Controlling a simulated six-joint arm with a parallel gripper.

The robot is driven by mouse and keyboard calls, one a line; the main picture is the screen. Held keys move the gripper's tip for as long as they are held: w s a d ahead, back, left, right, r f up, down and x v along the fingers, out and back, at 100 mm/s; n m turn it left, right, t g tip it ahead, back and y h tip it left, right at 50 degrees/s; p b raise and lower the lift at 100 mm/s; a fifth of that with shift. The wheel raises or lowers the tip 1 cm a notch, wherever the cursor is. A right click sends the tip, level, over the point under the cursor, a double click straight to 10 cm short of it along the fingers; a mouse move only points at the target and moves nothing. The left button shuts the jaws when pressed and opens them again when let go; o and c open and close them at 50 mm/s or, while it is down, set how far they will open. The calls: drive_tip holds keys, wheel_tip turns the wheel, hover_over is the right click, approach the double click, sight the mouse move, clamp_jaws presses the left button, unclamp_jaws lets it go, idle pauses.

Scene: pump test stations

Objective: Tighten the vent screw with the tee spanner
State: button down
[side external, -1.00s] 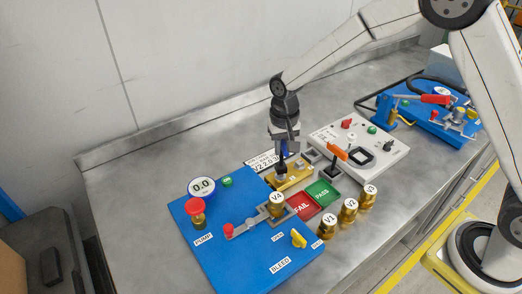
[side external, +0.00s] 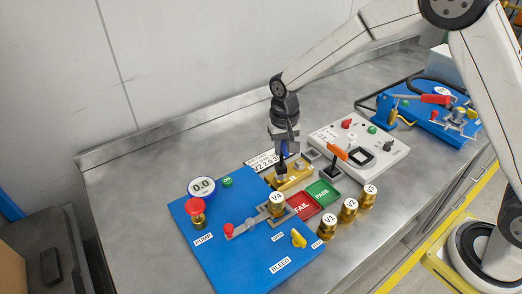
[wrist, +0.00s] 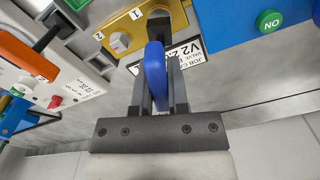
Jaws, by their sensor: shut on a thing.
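My gripper (side external: 284,150) is shut on the blue handle of the tee spanner (wrist: 155,75). In the side view only a bit of blue shows between the fingers. The spanner stands about upright, its dark shank (side external: 283,166) pointing down at the brass block (side external: 296,179). In the wrist view its dark lower end (wrist: 159,26) is over the brass block (wrist: 112,22), near the mark 1. A grey hex screw (wrist: 119,42) shows by the mark 2. Any screw under the spanner is hidden, so I cannot tell whether the spanner is seated.
The blue pump board (side external: 230,262) with gauge (side external: 202,187) lies in front. A white panel (side external: 340,128) and an orange-handled tool (side external: 337,152) stand right. Brass weights (side external: 348,209) stand by the FAIL and PASS pads (side external: 323,193). The bench behind is clear.

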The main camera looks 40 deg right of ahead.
drive_tip(key=shift+f, duration=0.85)
idle(0.9)
idle(0.5)
drive_tip(key=shift+m, duration=1.3)
